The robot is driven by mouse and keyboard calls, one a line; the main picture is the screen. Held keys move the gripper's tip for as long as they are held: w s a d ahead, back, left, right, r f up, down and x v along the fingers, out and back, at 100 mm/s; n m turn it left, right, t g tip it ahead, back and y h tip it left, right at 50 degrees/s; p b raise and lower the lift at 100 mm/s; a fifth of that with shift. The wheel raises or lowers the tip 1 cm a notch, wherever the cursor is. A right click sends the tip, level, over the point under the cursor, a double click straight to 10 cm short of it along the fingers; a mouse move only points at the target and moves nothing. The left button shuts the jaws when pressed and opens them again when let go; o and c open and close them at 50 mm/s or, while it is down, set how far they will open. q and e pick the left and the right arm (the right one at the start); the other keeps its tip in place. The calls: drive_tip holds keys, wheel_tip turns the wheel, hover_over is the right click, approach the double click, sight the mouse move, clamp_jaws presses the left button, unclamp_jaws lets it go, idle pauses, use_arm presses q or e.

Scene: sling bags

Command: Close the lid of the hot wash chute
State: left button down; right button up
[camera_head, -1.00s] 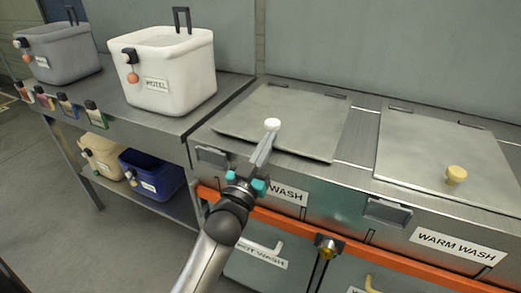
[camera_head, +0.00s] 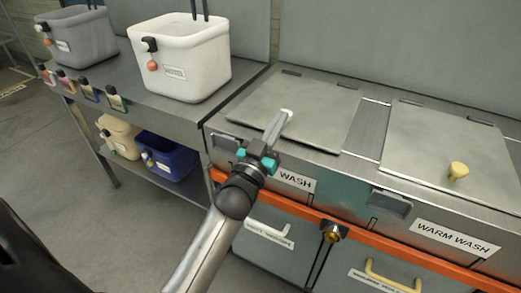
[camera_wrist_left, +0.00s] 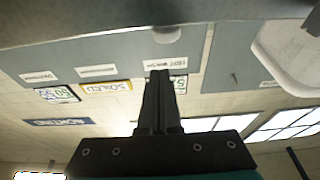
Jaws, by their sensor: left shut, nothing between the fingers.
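The lid (camera_head: 318,103) is a grey metal plate with a white knob (camera_head: 289,113), on top of the left chute. It looks flat or nearly flat on the counter; a small gap under its front edge cannot be ruled out. The chute's front label (camera_head: 297,182) reads "WASH", its first word hidden by my arm. My left gripper (camera_head: 284,120) is shut and empty, its fingertips at the knob's front; touching or just apart cannot be told. The left wrist view shows the shut fingers (camera_wrist_left: 160,76) below a pale rounded shape, probably the knob (camera_wrist_left: 166,35).
The warm wash lid (camera_head: 440,150) with a yellow knob (camera_head: 458,170) lies flat to the right. A white bin (camera_head: 185,65) and a grey bin (camera_head: 78,40) stand on the left table, with small bottles along its edge. An orange rail (camera_head: 350,228) runs along the front.

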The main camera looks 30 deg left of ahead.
use_arm(q)
drive_tip(key=v, duration=0.9)
drive_tip(key=s+d+f+g, duration=0.1)
drive_tip(key=s+f+g, duration=0.15)
drive_tip(key=f, duration=0.85)
drive_tip(key=s+d+f+g+h+p, duration=0.1)
drive_tip(key=f+g, duration=0.3)
drive_tip(key=f, duration=0.6)
drive_tip(key=s+d+f+g, duration=0.1)
drive_tip(key=s+f+g, duration=0.15)
drive_tip(key=f, duration=0.85)
drive_tip(key=s+a+f+m+g, duration=0.1)
drive_tip(key=s+f+g, duration=0.4)
drive_tip(key=s+f, duration=0.4)
drive_tip(key=s+a+f+m+g, duration=0.1)
drive_tip(key=s+a+f+g, duration=0.1)
drive_tip(key=s+f+g, duration=0.3)
drive_tip(key=s+f, duration=0.4)
drive_tip(key=s, duration=0.6)
drive_tip(key=shift+s+a+m+y+p, duration=0.2)
drive_tip(key=shift+s+m+y+p, duration=0.15)
drive_tip(key=shift+s+m+y, duration=0.05)
use_arm(e)
drive_tip(key=s, duration=0.1)
drive_tip(key=s+d, duration=0.1)
drive_tip(key=s, duration=0.1)
drive_tip(key=shift+s+d, duration=0.1)
drive_tip(key=shift+d, duration=0.05)
drive_tip(key=shift+w+r, duration=0.1)
drive_tip(key=shift+w, duration=0.1)
